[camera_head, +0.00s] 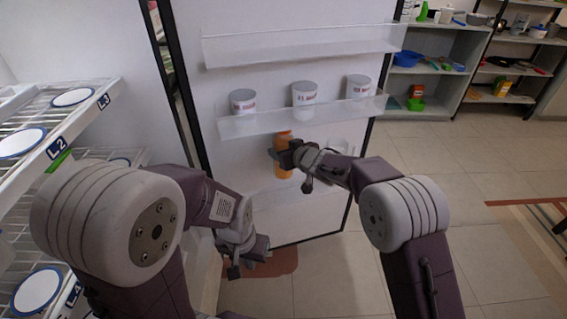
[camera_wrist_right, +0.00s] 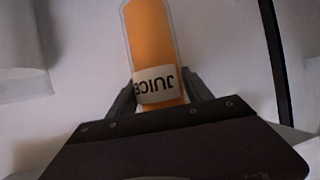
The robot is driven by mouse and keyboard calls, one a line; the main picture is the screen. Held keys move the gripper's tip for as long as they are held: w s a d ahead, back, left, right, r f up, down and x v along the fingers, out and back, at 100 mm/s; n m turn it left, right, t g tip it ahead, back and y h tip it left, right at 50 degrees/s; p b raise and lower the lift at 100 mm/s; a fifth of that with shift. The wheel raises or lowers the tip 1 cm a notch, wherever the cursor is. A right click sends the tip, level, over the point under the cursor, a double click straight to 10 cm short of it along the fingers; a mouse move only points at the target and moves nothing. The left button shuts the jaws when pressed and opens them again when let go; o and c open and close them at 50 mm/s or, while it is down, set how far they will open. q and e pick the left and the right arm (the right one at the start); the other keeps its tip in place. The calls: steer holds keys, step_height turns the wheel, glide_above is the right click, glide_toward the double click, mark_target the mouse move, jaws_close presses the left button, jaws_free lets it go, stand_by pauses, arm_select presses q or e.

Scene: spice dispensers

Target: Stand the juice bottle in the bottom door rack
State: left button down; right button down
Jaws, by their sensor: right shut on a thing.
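The orange juice bottle (camera_head: 284,137) is upright in front of the open fridge door, below the middle rack. My right gripper (camera_head: 283,158) is shut on it. In the right wrist view the bottle (camera_wrist_right: 155,45) is between the fingers, with its white JUICE label upside down. The clear bottom door rack (camera_head: 300,196) shows faintly below the bottle. The arm partly hides this area, and I cannot tell whether the bottle touches the rack. My left gripper (camera_head: 246,266) is low, near the door's bottom edge, away from the bottle; its fingers are too unclear to judge.
The middle door rack (camera_head: 345,114) holds three white-labelled cups; the top rack (camera_head: 300,46) is empty. Fridge shelves with plates (camera_head: 22,142) are on the left. Open floor (camera_head: 480,180) lies to the right.

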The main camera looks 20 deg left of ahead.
step_height(320, 180, down, 7)
steer(key=b, duration=0.5)
steer(key=shift+s+r+b, duration=0.1)
steer(key=shift+b, duration=0.3)
steer(key=shift+w+a+f, duration=0.1)
steer(key=shift+w+f, duration=0.1)
steer(key=shift+f, duration=0.05)
steer(key=shift+r, duration=0.15)
steer(key=shift+f+b, duration=0.4)
steer(key=shift+f, duration=0.15)
steer(key=shift+c, duration=2.2)
jaws_free()
